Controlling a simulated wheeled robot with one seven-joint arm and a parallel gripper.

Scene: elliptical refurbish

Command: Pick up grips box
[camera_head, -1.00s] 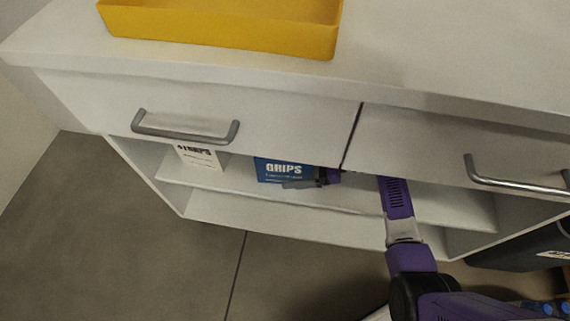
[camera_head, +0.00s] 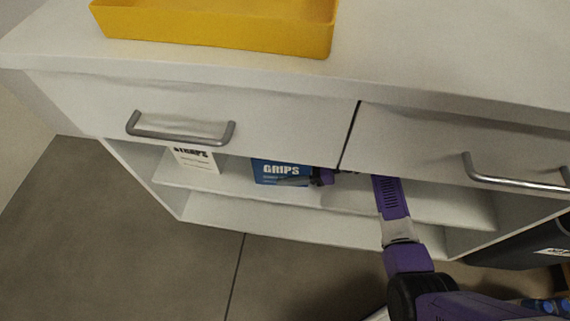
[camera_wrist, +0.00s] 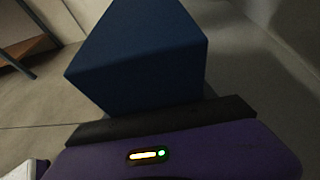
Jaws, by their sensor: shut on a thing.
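The blue grips box (camera_head: 281,170), with white "GRIPS" lettering, is on the open shelf under the left drawer. It also fills the middle of the wrist view (camera_wrist: 140,55), right in front of my gripper. My gripper (camera_head: 300,181) reaches in from the right under the drawers and is shut on the grips box. In the wrist view one dark finger (camera_wrist: 165,120) lies along the box's near side; the other finger is hidden. I cannot tell whether the box touches the shelf.
A white straps box (camera_head: 195,159) stands to the left on the same shelf (camera_head: 235,178). The drawer front with its handle (camera_head: 180,130) hangs close above. A yellow tray (camera_head: 215,28) sits on the countertop. A dark bin (camera_head: 520,255) is at the right.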

